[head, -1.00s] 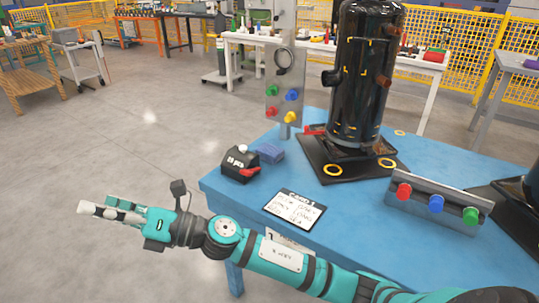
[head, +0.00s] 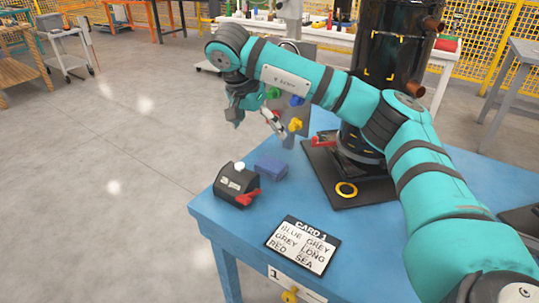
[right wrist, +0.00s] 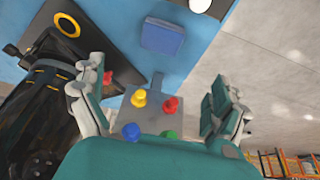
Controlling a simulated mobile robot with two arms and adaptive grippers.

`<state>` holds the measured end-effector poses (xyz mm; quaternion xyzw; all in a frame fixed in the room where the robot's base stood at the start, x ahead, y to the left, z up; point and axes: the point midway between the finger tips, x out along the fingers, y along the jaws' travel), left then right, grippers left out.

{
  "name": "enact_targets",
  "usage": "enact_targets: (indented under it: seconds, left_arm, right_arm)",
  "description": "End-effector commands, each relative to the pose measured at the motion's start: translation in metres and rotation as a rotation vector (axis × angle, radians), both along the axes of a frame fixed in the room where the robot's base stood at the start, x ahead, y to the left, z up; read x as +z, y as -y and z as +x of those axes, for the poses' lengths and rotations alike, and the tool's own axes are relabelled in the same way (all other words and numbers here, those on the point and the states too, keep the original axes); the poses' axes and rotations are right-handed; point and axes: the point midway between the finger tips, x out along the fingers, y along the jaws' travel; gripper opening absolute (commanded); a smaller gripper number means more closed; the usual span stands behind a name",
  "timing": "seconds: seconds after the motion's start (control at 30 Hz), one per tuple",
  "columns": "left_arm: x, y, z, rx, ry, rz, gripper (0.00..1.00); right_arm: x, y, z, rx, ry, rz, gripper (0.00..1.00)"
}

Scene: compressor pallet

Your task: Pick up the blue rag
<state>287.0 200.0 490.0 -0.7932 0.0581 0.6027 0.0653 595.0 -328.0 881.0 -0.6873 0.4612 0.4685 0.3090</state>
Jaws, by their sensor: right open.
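The blue rag (head: 271,166) lies as a small folded block on the blue table (head: 245,216), right beside a black box. In the right wrist view the rag (right wrist: 163,38) is beyond the fingertips, near the table edge. My right gripper (head: 272,122) hangs above and behind the rag, in front of the knob panel. In the right wrist view its two fingers (right wrist: 160,78) are spread wide with nothing between them touching. My left gripper is in neither view.
The black box (head: 236,185) with a red part stands left of the rag. A grey panel (head: 299,118) with coloured knobs rises behind it. The black compressor (head: 383,75) stands right on its base. A card (head: 303,246) lies in front.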

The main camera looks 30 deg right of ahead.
Motion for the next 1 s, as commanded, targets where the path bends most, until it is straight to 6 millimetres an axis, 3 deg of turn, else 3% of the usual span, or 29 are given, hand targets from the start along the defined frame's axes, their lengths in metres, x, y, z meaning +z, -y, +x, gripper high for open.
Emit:
enact_targets:
  seconds: [0.17,0.43,0.6,0.87,1.0]
  left_arm:
    - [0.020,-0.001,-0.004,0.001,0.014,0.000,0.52]
    - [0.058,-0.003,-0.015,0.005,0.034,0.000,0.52]
    - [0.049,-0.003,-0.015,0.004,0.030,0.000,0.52]
    - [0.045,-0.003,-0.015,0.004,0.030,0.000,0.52]
    - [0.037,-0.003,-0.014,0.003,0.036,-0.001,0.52]
  right_arm:
    - [-0.019,0.008,0.001,-0.003,-0.003,-0.006,1.00]
    - [-0.073,0.028,0.009,-0.004,-0.003,-0.005,1.00]
    - [-0.100,0.038,0.014,-0.003,-0.002,-0.004,1.00]
    - [-0.117,0.043,0.017,-0.001,-0.001,-0.004,1.00]
    - [-0.140,0.046,0.021,-0.002,-0.002,-0.003,1.00]
